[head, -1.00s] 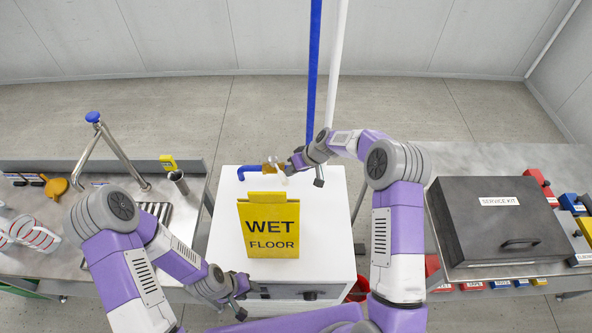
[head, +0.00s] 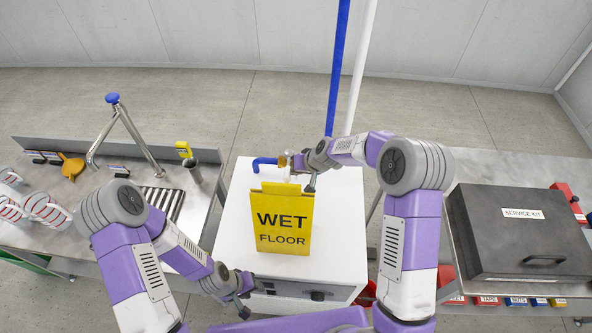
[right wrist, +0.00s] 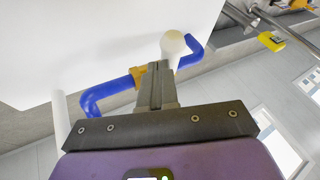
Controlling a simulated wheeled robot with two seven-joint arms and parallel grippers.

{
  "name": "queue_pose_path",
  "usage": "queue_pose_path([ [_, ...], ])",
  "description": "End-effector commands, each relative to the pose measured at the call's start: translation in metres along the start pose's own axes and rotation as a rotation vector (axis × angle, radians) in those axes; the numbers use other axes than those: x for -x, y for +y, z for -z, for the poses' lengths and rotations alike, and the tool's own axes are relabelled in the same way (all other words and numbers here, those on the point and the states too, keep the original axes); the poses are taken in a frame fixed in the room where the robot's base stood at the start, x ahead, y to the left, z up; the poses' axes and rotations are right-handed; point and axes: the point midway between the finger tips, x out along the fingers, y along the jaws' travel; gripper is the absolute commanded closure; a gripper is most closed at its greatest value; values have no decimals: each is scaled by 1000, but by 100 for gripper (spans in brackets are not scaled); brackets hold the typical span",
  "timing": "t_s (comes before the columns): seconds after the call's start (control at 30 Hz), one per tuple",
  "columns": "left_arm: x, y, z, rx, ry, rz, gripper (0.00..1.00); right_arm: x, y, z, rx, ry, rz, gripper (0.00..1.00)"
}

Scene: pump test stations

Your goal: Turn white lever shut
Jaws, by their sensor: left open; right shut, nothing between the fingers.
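The white lever's round knob (right wrist: 172,43) shows just beyond the fingertips of my right gripper (right wrist: 160,72) in the right wrist view. The brass valve body (right wrist: 140,76) sits on the blue pipe (right wrist: 105,93), partly hidden by the fingers. In the head view the brass valve (head: 284,160) is at the back of the white cabinet, and my right gripper (head: 303,170) is shut and empty close to its right side. Whether it touches the lever cannot be told. My left gripper (head: 242,303) is open and low at the cabinet's front, away from the valve.
A yellow "WET FLOOR" sign (head: 284,222) stands on the white cabinet (head: 338,235), in front of the valve. A dark service kit case (head: 515,230) is on the right bench.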

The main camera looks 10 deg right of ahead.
Motion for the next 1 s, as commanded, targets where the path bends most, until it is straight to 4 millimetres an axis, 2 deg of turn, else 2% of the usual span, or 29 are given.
queue_pose_path([
  [0.57, -1, 0, 0, 0, 0, 0, 57, -1, -2, 0, 2, -3, 1, 100],
  [1.0, -6, -2, 0, 0, 0, 0, 57, 0, 11, 10, 2, -2, 0, 100],
])
